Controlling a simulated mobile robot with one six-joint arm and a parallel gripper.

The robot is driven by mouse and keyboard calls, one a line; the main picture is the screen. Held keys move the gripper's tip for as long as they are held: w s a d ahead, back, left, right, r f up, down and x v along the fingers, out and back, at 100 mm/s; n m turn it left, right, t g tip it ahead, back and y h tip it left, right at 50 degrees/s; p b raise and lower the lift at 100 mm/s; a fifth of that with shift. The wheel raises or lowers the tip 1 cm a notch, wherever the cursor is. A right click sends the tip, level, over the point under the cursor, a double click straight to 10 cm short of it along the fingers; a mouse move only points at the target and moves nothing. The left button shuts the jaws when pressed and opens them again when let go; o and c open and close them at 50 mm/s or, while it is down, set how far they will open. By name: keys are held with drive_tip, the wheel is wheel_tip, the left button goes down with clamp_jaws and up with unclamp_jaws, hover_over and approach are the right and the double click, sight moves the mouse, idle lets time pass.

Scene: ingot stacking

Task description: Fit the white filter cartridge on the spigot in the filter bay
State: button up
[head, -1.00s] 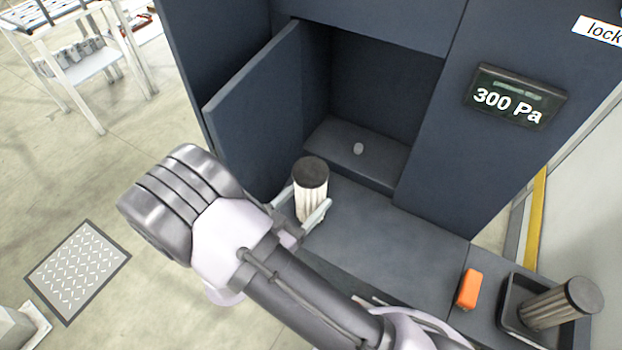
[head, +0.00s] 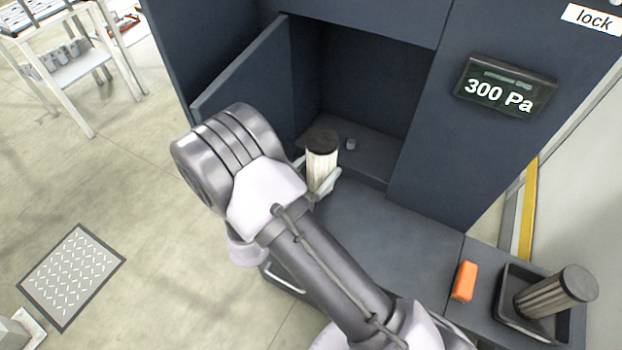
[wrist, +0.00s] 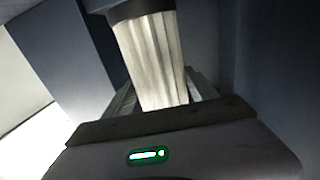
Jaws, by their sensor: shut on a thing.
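The white filter cartridge (head: 321,168) has pleated white sides and a dark top cap. My gripper (head: 320,184) is shut on it and holds it roughly upright at the mouth of the open filter bay (head: 368,161). In the wrist view the white cartridge (wrist: 156,62) stands between the fingers, and its lower end is hidden by the gripper body. The spigot (head: 351,144) is a small grey stub on the bay floor, just right of and behind the cartridge. The cartridge is apart from it in the picture.
The bay door (head: 247,95) stands open on the left. A grey, dirty cartridge (head: 556,292) leans in a black tray (head: 512,317) at the lower right, beside an orange block (head: 464,281). A display (head: 505,87) reads 300 Pa. The ledge (head: 390,240) before the bay is clear.

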drive_tip(key=w+a+b+x, duration=0.2)
drive_tip(key=b+x, duration=0.2)
drive_tip(key=x, duration=1.7)
drive_tip(key=shift+a+b, duration=0.15)
drive_tip(key=shift+b, duration=0.25)
drive_tip(key=shift+b, duration=0.7)
drive_tip(key=shift+f+b, duration=0.7)
drive_tip(key=shift+b, duration=0.55)
idle(0.6)
drive_tip(key=shift+f, duration=1.3)
idle(1.0)
drive_tip(key=o, duration=1.2)
